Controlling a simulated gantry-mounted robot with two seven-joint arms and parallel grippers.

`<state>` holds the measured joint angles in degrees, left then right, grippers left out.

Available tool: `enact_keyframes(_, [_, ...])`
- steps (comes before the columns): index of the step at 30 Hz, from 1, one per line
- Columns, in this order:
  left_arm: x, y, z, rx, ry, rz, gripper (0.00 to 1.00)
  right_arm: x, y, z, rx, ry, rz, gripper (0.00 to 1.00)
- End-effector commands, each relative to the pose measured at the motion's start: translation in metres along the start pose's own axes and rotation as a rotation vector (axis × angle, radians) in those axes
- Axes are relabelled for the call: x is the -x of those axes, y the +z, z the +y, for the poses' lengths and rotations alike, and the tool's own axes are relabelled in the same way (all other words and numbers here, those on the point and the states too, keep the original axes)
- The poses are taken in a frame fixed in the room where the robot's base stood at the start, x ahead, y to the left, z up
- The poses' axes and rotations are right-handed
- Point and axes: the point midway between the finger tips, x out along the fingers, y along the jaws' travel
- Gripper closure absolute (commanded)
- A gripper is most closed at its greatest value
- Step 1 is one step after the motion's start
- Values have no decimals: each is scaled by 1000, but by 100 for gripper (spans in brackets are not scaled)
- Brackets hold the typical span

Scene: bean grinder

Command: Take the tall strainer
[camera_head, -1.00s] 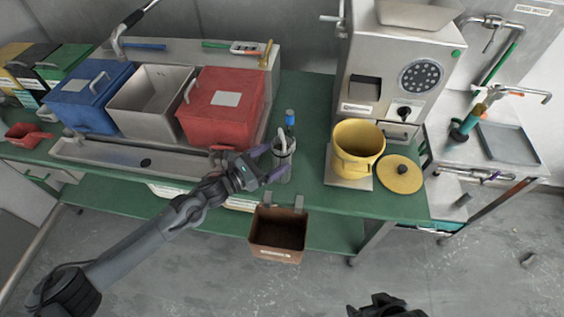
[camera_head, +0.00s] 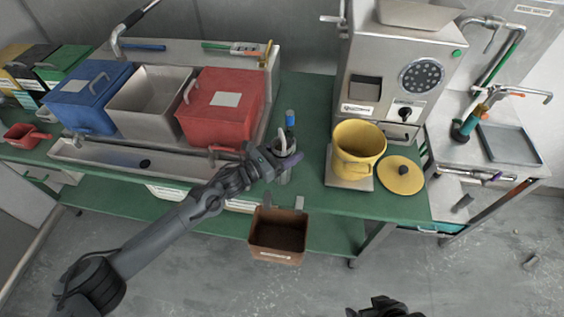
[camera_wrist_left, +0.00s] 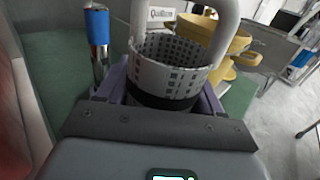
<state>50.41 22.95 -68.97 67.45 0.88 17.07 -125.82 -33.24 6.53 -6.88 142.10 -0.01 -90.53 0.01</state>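The tall strainer (camera_wrist_left: 172,72) is a grey perforated metal cylinder with a curved handle and a dark band low on it. In the head view it stands upright (camera_head: 284,150) near the front edge of the green table. My left gripper (camera_head: 285,161) is at the strainer. In the left wrist view its purple fingers lie on either side of the strainer's lower part; whether they press on it cannot be told. My right gripper (camera_head: 385,308) shows only as a dark shape at the bottom edge, away from the table; its fingers are not clear.
A blue-capped bottle (camera_wrist_left: 97,42) stands just beside the strainer. A yellow pot (camera_head: 358,150) and its lid (camera_head: 401,175) are to the right, before the grinder (camera_head: 385,75). A red bin (camera_head: 215,115) stands left. A brown box (camera_head: 277,240) hangs below the table's front edge.

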Motion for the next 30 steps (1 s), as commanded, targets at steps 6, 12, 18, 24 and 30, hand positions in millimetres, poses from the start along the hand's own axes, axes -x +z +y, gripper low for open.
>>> enact_keyframes(6, [0,0,0,0,0,0,70,0,0,0,0,0,0,0])
enact_keyframes(12, [0,1,0,0,0,-2,84,0,0,1,4,3,-1,0])
enact_keyframes(18, [0,4,0,-1,0,-2,84,1,0,2,10,7,-2,0])
enact_keyframes(24, [0,21,1,-2,0,-3,84,4,-1,2,10,8,-2,0])
enact_keyframes(30, [-4,52,-13,0,-4,-4,84,10,-2,2,9,7,-2,0])
